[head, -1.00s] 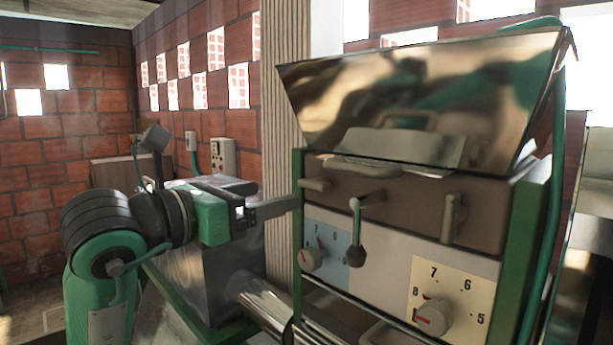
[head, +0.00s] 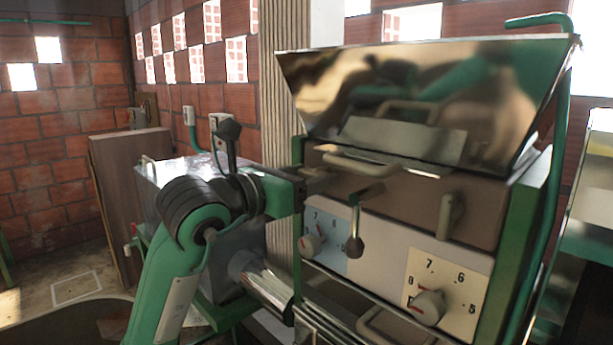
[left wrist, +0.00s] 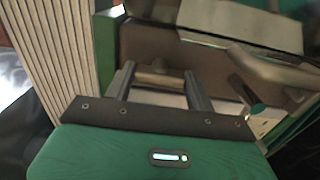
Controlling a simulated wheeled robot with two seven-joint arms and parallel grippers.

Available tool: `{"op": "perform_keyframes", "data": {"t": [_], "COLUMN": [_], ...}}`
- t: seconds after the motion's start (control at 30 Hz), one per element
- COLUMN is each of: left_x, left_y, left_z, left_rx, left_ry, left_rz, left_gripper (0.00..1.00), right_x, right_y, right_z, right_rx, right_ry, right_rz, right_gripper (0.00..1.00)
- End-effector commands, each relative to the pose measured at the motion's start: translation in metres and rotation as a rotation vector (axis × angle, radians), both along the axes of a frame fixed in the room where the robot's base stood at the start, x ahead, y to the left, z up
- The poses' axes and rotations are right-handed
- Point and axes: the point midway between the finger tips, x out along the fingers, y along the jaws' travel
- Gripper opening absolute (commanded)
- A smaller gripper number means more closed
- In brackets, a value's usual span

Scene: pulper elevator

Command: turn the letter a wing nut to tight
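A beige wing nut (head: 320,181) sits at the left end of the brown panel on the machine's front. No letter can be read on it. My left gripper (head: 301,187) is right at this wing nut in the head view and partly hides it. In the left wrist view, the fingers of my left gripper (left wrist: 157,74) are apart, and the wing nut (left wrist: 155,76) shows in the gap between them. I cannot tell whether either finger touches it. A second similar wing nut (head: 447,214) is at the panel's right end. My right gripper is not in view.
Below are a blue dial plate (head: 327,238) and a cream dial plate (head: 460,287). A shiny metal hopper (head: 420,95) stands above. A green post borders the panel.

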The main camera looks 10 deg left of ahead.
Motion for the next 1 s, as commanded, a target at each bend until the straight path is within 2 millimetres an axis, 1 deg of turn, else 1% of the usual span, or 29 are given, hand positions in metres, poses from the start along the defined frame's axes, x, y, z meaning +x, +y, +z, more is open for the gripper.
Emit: {"op": "perform_keyframes", "data": {"t": [0.03, 0.1, 0.27, 0.47, 0.67, 1.0], "left_x": [0.0, 0.0, 0.0, 0.0, 0.0, -0.001], "left_y": [0.0, 0.0, 0.0, 0.0, 0.001, 0.001], "left_z": [0.0, 0.0, 0.0, -0.002, -0.005, -0.006], "left_rx": [0.0, 0.0, 0.003, 0.04, 0.137, 0.395], "left_ry": [0.0, 0.0, -0.002, -0.028, -0.093, -0.263], "left_rz": [0.0, 0.0, -0.001, 0.0, 0.002, 0.004], "left_gripper": [0.45, 0.32, 0.32, 0.32, 0.32, 0.32], "right_x": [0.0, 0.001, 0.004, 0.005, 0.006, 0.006], "right_y": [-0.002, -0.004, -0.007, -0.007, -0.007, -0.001], "right_z": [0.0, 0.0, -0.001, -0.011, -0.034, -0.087], "right_rx": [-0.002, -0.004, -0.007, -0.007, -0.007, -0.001], "right_ry": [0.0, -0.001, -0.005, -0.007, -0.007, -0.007], "right_rz": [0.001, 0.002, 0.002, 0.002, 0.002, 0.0], "right_gripper": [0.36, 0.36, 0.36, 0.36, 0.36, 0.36]}}
